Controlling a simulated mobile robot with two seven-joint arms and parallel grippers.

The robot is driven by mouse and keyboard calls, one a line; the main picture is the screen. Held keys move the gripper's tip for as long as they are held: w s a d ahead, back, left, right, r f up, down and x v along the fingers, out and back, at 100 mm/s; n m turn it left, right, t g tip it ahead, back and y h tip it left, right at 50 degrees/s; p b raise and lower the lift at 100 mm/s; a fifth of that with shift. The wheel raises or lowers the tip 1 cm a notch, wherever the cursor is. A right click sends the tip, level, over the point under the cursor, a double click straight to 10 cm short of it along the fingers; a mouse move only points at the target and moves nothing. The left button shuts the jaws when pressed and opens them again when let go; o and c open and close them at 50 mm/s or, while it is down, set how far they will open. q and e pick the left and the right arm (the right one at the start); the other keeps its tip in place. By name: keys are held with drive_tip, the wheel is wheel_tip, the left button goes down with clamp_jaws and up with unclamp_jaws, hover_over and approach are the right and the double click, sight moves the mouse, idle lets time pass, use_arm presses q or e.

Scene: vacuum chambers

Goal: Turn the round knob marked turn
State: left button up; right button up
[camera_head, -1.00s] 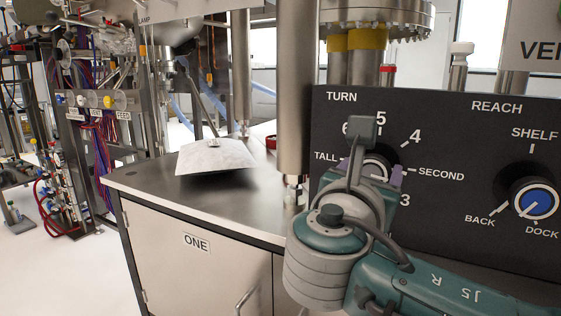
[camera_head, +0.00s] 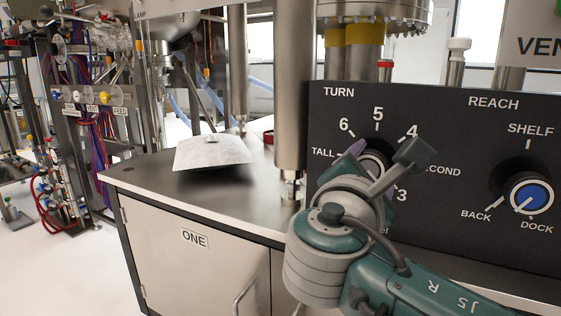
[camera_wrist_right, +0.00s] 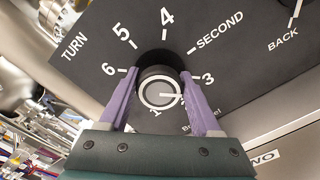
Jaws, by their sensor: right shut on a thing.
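The round knob marked TURN (camera_head: 374,163) sits on a black panel (camera_head: 450,130), ringed by the marks TALL, 6, 5, 4, SECOND and 3. In the head view my right wrist partly covers it. My right gripper (camera_head: 372,169) is shut on the knob, with one purple finger on each side; the fingers also show in the right wrist view (camera_wrist_right: 160,82). My left gripper is not in view.
A second knob, blue and marked REACH (camera_head: 531,197), is on the right of the panel. A worktop (camera_head: 140,178) with a pale pillow-like packet (camera_head: 214,152) lies to the left, above a cabinet marked ONE (camera_head: 195,250). A steel column (camera_head: 291,100) stands close left of the panel.

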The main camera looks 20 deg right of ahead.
idle(0.4)
drive_tip(key=o, duration=1.3)
drive_tip(key=shift+o, duration=0.2)
drive_tip(key=shift+s+a, duration=0.25)
drive_tip(key=shift+a, duration=0.05)
drive_tip(key=p+v, duration=0.2)
drive_tip(key=v, duration=0.7)
drive_tip(key=shift+p, duration=0.3)
drive_tip(key=shift+s, duration=0.1)
